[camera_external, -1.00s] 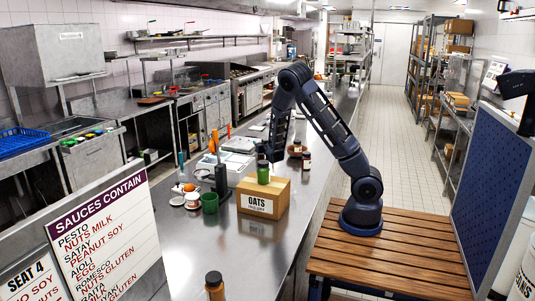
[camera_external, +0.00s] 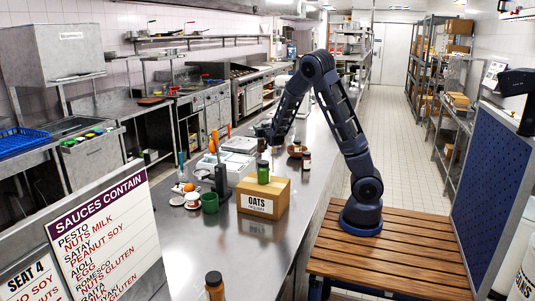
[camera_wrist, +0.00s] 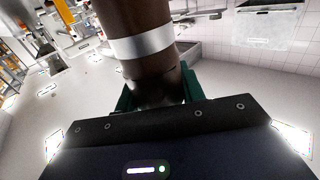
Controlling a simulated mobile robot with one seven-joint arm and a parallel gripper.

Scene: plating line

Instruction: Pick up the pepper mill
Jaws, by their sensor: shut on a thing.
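The pepper mill is a dark brown cylinder with a silver band. In the wrist view the pepper mill (camera_wrist: 140,18) stands large between the two green fingers of my gripper (camera_wrist: 158,92), which are shut on it; its far end runs out of the picture. In the external view my gripper (camera_external: 264,131) is above the counter, behind and above the oats box.
A green mug (camera_external: 210,203) and a dark upright holder (camera_external: 222,182) are left of the box. The near steel counter (camera_external: 210,240) is mostly clear.

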